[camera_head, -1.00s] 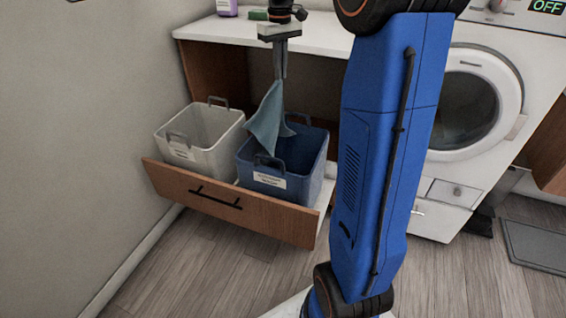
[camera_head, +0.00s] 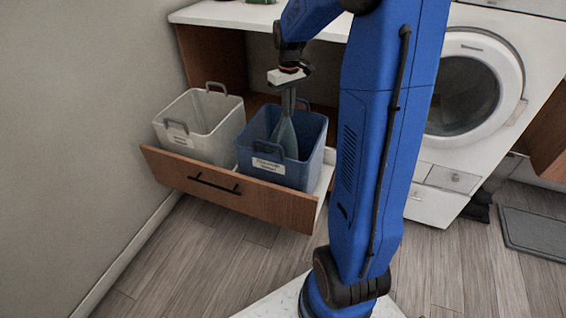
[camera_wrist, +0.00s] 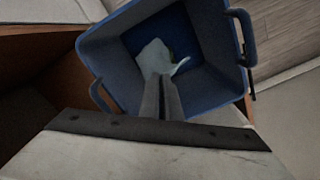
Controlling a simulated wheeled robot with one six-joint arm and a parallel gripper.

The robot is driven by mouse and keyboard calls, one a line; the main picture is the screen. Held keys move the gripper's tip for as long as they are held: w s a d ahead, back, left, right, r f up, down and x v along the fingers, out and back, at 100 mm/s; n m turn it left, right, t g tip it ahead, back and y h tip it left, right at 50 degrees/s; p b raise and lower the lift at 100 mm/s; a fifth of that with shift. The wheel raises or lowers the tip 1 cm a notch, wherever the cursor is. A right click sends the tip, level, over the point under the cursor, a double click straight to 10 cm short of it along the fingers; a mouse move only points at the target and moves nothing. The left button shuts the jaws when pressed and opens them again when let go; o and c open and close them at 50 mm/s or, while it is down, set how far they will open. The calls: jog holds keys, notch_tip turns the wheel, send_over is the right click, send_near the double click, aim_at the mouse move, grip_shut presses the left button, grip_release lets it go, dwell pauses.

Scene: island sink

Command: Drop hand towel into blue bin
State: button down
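The blue bin (camera_head: 305,172) stands in the pulled-out drawer, with a white label on its front. The grey-blue hand towel (camera_head: 285,138) hangs from my gripper (camera_head: 288,100), down inside the bin's opening. In the wrist view, the fingers of my gripper (camera_wrist: 161,85) are close together at the top of the towel (camera_wrist: 155,58). The blue bin (camera_wrist: 215,45) surrounds the towel in that view, with its dark blue floor below. The fingers appear shut on the towel; the exact pinch point is small and partly hidden.
A white bin (camera_head: 200,125) stands left of the blue bin in the wooden drawer (camera_head: 225,198). A white counter (camera_head: 240,16) lies above and behind the bins. A white washing machine (camera_head: 470,85) stands at the right.

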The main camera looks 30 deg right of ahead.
jog(key=shift+f, duration=1.25)
jog(key=c, duration=0.6)
grip_release()
jog(key=shift+c, duration=0.2)
jog(key=shift+r, duration=2.8)
notch_tip(320, 180, up, 17)
jog(key=shift+r, duration=0.2)
